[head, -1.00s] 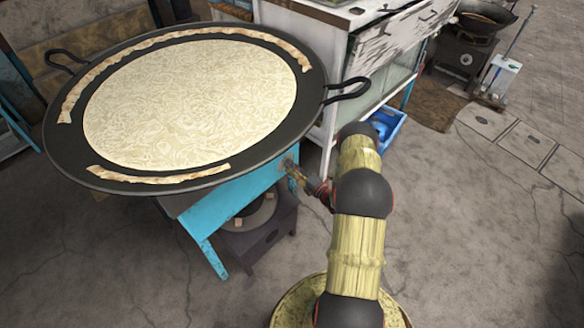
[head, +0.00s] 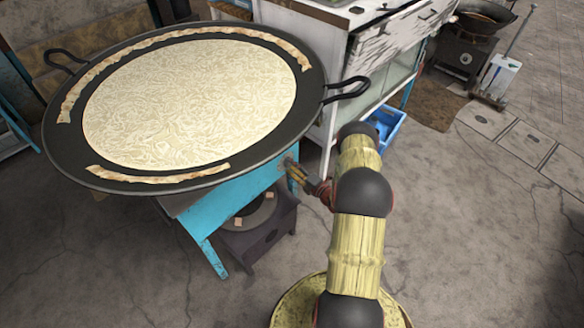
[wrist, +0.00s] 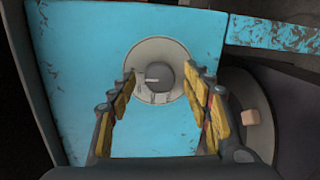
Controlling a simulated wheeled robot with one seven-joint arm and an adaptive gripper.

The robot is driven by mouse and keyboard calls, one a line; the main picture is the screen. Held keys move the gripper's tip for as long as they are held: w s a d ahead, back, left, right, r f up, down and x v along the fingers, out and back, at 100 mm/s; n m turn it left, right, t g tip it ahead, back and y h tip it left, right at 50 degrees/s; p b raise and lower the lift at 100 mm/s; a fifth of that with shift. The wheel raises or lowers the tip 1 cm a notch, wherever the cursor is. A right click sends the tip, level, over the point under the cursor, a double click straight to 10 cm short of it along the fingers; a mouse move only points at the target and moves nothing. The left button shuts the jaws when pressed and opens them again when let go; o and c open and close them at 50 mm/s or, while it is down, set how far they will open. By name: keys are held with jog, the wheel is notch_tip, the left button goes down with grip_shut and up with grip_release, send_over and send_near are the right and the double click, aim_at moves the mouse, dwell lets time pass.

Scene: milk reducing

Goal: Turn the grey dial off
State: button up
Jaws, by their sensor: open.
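The grey dial (wrist: 158,75) sits at the centre of a round light plate (wrist: 150,50) on a blue panel (wrist: 90,60) in the wrist view. A pale pointer mark on the dial lies roughly level, to the left. My gripper (wrist: 165,80) is open, one finger left of the dial and the other right of it; I cannot tell whether either touches it. In the head view my gripper (head: 290,168) is at the side of the blue stand (head: 235,195), below the pan's rim. The dial is hidden in the head view.
A wide black pan (head: 180,185) with pale milk stands on the blue stand. Its right handle (head: 347,92) sticks out near my arm. A dark burner (head: 260,240) stands below. A white cabinet (head: 385,50) is behind.

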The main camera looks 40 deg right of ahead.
jog(key=s, duration=1.2)
jog(key=shift+r, duration=0.35)
